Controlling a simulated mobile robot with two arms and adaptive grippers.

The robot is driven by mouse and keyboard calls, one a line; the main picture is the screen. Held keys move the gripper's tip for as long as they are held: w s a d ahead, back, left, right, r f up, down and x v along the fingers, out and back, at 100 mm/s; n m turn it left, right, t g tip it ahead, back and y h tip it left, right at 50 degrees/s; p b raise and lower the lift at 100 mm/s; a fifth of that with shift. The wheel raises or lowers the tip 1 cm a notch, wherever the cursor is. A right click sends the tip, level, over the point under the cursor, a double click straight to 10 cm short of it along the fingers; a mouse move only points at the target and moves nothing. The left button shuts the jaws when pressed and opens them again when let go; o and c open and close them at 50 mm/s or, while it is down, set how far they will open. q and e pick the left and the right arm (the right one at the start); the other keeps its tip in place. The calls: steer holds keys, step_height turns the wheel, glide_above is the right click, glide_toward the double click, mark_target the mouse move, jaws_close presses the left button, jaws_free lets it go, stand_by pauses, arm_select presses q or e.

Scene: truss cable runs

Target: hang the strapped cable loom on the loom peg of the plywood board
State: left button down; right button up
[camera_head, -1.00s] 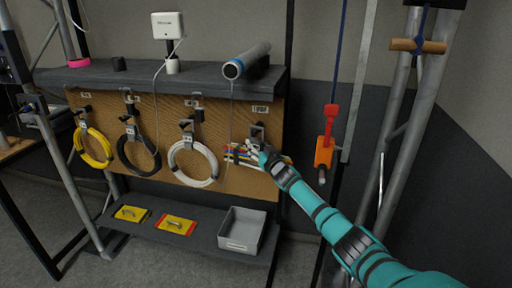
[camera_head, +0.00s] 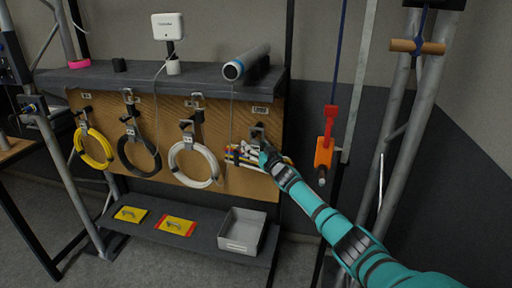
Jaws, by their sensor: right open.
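The cable loom (camera_head: 238,154), a short bundle of coloured cables, lies level against the plywood board (camera_head: 165,115) at its right end, just below the loom peg (camera_head: 258,131). The peg sits under a small label. My right gripper (camera_head: 262,152) is at the loom, in front of its middle, with its jaws open. The gripper covers part of the loom and the lower part of the peg, so I cannot tell how the loom's strap sits on the peg. My left gripper is not in view.
Yellow (camera_head: 94,148), black (camera_head: 139,156) and white (camera_head: 194,165) cable coils hang to the left on the board. A grey bin (camera_head: 241,232) stands on the lower shelf. An orange hook block (camera_head: 324,152) hangs on a blue strap right of the board, near my arm.

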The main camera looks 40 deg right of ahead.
steer(key=shift+s+f, duration=0.1)
steer(key=shift+f, duration=0.2)
steer(key=s+a, duration=0.2)
steer(key=s, duration=1)
steer(key=s+a+f+n+g+y, duration=0.15)
steer(key=s+a+f+g, duration=0.45)
steer(key=s+a+f, duration=0.75)
steer(key=s+a+f+n+g+y, duration=0.1)
steer(key=s+a+f+g, duration=0.25)
steer(key=s+a, duration=0.65)
steer(key=s+a+f+n+g+y, duration=0.15)
steer(key=s+a+g, duration=0.35)
steer(key=s, duration=1)
step_height(320, 180, down, 23)
steer(key=s+g+h+p, duration=0.1)
steer(key=p, duration=0.2)
steer(key=s+d+f+g+p, duration=0.1)
steer(key=s+d+f+p, duration=0.1)
steer(key=s+f, duration=1.1)
steer(key=s, duration=0.4)
steer(key=shift+d+f+n, duration=0.3)
steer(key=shift+d+f, duration=0.1)
steer(key=shift+g, duration=0.25)
steer(key=shift+c, duration=0.4)
